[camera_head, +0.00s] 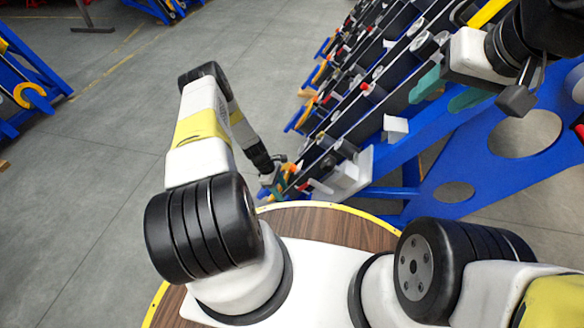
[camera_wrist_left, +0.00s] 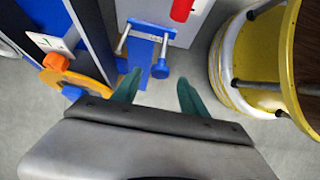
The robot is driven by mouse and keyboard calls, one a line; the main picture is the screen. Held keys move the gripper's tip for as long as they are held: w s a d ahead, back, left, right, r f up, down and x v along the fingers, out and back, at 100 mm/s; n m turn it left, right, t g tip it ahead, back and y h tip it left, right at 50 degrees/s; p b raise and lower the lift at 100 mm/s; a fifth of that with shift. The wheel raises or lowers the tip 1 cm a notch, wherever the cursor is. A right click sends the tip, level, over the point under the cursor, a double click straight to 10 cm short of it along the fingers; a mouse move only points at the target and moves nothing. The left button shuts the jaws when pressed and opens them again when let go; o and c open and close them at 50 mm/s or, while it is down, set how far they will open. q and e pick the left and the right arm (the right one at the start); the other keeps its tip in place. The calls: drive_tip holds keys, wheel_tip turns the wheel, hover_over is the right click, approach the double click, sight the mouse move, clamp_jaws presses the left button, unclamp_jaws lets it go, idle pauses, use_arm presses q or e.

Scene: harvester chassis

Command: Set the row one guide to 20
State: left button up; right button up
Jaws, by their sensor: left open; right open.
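In the head view my left gripper (camera_head: 272,181) is small, at the near lower end of the row of units. My right gripper (camera_head: 447,92) is open at the upper right, its green fingers over the blue frame, apparently empty.
An orange disc (camera_wrist_left: 75,88) and a white label plate (camera_wrist_left: 47,42) are left of the bracket; a red cylinder (camera_wrist_left: 182,10) is above. The blue chassis (camera_head: 480,135) with black row units fills the right.

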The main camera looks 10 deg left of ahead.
sight(286, 197)
use_arm(q)
drive_tip(key=shift+x, duration=1.9)
clamp_jaws()
